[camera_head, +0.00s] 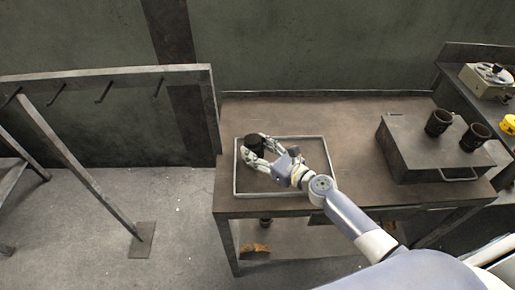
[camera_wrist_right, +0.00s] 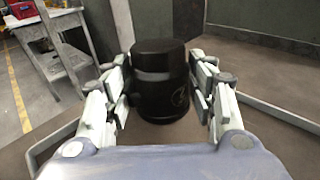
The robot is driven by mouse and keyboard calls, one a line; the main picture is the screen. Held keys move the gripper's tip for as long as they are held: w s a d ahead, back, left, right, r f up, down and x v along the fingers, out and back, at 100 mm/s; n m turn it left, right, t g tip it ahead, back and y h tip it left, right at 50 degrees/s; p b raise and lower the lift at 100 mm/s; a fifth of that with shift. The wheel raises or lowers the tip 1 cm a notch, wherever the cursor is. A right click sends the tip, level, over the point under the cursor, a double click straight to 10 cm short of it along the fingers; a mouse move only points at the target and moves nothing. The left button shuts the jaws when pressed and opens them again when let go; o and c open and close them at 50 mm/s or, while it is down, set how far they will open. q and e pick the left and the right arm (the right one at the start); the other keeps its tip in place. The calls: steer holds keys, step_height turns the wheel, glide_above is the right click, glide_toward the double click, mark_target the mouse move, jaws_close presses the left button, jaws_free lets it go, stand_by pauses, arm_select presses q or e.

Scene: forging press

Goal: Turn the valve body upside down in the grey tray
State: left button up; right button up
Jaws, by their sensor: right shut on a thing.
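The valve body (camera_head: 253,142) is a small dark cylinder at the left side of the grey tray (camera_head: 236,178) on the brown table. In the right wrist view the valve body (camera_wrist_right: 160,85) stands between the two fingers, with a lighter band below its top and a faint mark on its side. My right gripper (camera_head: 260,150) is shut on it; it also shows in the right wrist view (camera_wrist_right: 165,100). The fingers hide its lower part in the head view, and I cannot tell if it touches the tray floor. My left gripper is not in view.
A dark metal box (camera_head: 425,150) stands on the right of the table with two dark cups (camera_head: 438,122) on top. A hook rack (camera_head: 105,78) stands left of the table. The table behind the tray is clear. A lower shelf (camera_head: 300,238) holds small parts.

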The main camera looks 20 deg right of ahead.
steer(key=o, duration=1.2)
steer(key=shift+r, duration=0.1)
